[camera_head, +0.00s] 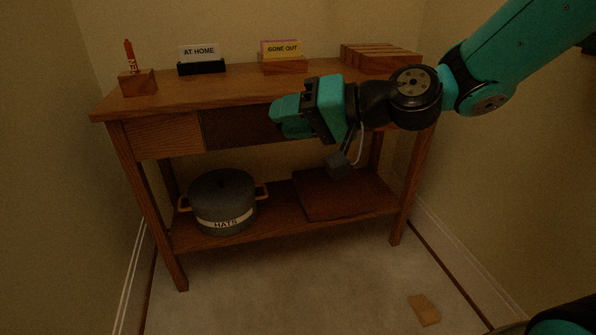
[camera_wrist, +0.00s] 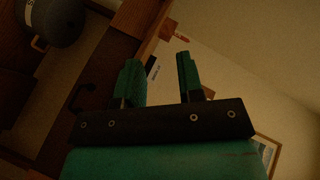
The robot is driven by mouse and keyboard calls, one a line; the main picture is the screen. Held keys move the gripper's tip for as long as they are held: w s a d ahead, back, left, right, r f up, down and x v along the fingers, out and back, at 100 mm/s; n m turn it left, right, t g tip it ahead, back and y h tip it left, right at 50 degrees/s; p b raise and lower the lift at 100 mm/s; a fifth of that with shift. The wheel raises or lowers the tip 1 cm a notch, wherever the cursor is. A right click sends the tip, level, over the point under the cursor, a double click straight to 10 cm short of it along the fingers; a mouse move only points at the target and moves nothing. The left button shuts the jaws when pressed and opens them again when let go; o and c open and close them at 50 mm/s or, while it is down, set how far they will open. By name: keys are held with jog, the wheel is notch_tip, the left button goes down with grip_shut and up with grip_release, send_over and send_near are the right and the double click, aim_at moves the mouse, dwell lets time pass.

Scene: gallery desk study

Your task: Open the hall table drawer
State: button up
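The wooden hall table (camera_head: 115,103) stands against the back wall. Its dark drawer front (camera_head: 235,128) looks flush with the lighter panel to its left, and my gripper and wrist cover its right part. In the wrist view the dark drawer front (camera_wrist: 115,52) runs along the left, with a dark curved handle (camera_wrist: 87,97) left of my fingers. My gripper (camera_head: 276,117) is in front of the drawer in the head view. In the wrist view my gripper (camera_wrist: 160,65) has its two fingers apart with nothing between them. The handle is hidden in the head view.
On the tabletop are a red item in a wooden block (camera_head: 138,82), an AT HOME sign (camera_head: 200,54), a GONE OUT sign (camera_head: 281,50) and a slatted wooden block (camera_head: 380,55). A HATS pot (camera_head: 222,195) stands on the lower shelf. A small block (camera_head: 424,309) lies on the floor.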

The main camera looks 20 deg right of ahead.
jog(key=w+d+f+m+t+h+b, duration=0.2)
jog(key=w+d+f+m+t+b, duration=0.35)
jog(key=d+f+b, duration=0.45)
jog(key=w+d+f+m+t+h+b, duration=0.3)
jog(key=w+d+f+m+t+b, duration=0.3)
jog(key=f+b, duration=0.4)
jog(key=shift+m+g, duration=0.35)
jog(key=shift+m, duration=0.2)
jog(key=shift+a+f+p+x, duration=0.1)
jog(key=shift+f+p+x, duration=0.1)
jog(key=shift+p+x, duration=3.8)
jog(key=shift+a+f+p+x, duration=0.15)
jog(key=shift+p+x, duration=2)
jog(key=shift+p, duration=3.6)
jog(key=shift+f+p+x, duration=0.25)
jog(key=shift+p+x, duration=2.8)
jog(key=shift+p, duration=1.85)
jog(key=shift+r, duration=0.1)
grip_shut()
